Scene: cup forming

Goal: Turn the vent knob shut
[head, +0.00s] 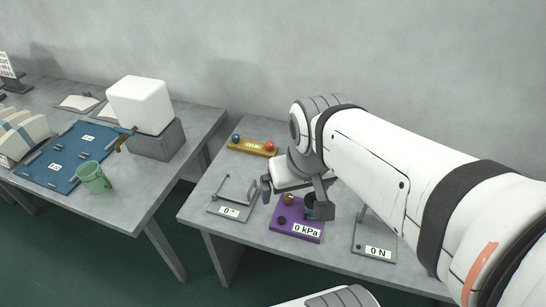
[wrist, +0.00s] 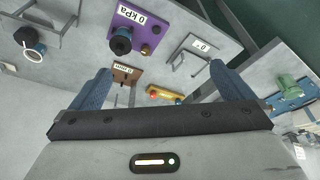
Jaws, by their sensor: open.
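A purple pressure panel (head: 298,231) labelled "0 kPa" lies on the right table; it also shows in the wrist view (wrist: 120,27). The brass knob also shows in the wrist view (wrist: 155,29). I cannot tell which knob is the vent. My gripper (head: 293,201) is above the panel, partly covering its back right in the head view. Its blue fingers (wrist: 160,70) are spread wide with nothing between them.
A grey "0°" fixture (head: 230,211) stands left of the panel and a "0 N" fixture (head: 375,245) to its right. A yellow base (head: 252,147) with coloured balls sits behind. A green mug (head: 94,178) and blue mat (head: 65,155) are on the left table.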

